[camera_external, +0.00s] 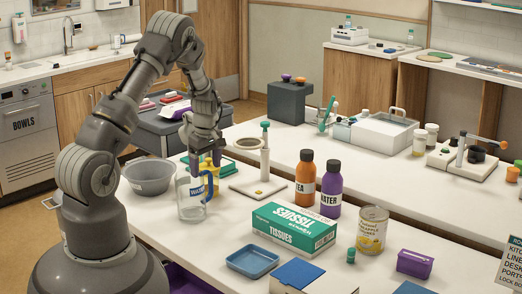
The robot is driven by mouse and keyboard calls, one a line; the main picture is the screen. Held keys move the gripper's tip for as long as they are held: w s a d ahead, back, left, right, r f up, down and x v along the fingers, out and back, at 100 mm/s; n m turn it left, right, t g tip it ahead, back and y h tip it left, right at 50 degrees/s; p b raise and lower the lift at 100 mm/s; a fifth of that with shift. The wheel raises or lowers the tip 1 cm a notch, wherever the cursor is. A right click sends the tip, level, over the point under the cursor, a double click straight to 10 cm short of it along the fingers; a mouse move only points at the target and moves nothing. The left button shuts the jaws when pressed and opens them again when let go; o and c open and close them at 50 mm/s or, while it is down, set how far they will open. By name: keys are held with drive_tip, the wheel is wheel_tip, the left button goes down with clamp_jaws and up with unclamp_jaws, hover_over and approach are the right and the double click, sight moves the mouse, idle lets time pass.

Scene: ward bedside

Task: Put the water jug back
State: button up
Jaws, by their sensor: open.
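The water jug (191,207) is clear, with a blue handle on its right side and a label reading WATER. It stands upright on the white table, left of the middle. My gripper (205,160) points down just above and behind the jug, near its handle side. Its jaws are open. A yellow object (209,174) shows between and below the fingers, behind the jug; it is partly hidden. I cannot tell whether the fingers touch the handle or the yellow object.
A grey bowl (149,178) stands left of the jug. A white stand (263,165) with a green knob is to its right. The TEA bottle (305,183), WATER bottle (331,191), tissue box (293,229), can (372,231) and blue tray (252,261) stand farther right and in front.

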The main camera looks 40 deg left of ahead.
drive_tip(key=w+d+r+m+t+p, duration=0.1)
drive_tip(key=d+r+m+t, duration=0.25)
drive_tip(key=r, duration=1.05)
drive_tip(key=w+d+r+m+t, duration=0.2)
drive_tip(key=d+r+m, duration=0.15)
drive_tip(key=r, duration=1.05)
drive_tip(key=w+d+r+m+t+p, duration=0.1)
drive_tip(key=d+r+m+t, duration=0.3)
drive_tip(key=r, duration=1.1)
drive_tip(key=s+d+r+m+t, duration=0.1)
drive_tip(key=s+d+r+m, duration=0.1)
drive_tip(key=r, duration=0.6)
drive_tip(key=s+d+r+m+t+h, duration=0.1)
drive_tip(key=s+d+r, duration=0.3)
drive_tip(key=r, duration=0.5)
drive_tip(key=s+d+r+m+t, duration=0.3)
drive_tip(key=s+r, duration=0.3)
drive_tip(key=r, duration=0.2)
drive_tip(key=shift+s+d+r+m+h, duration=0.25)
drive_tip(key=shift+s+m+h, duration=0.05)
drive_tip(key=shift+m, duration=0.1)
drive_tip(key=shift+f, duration=0.1)
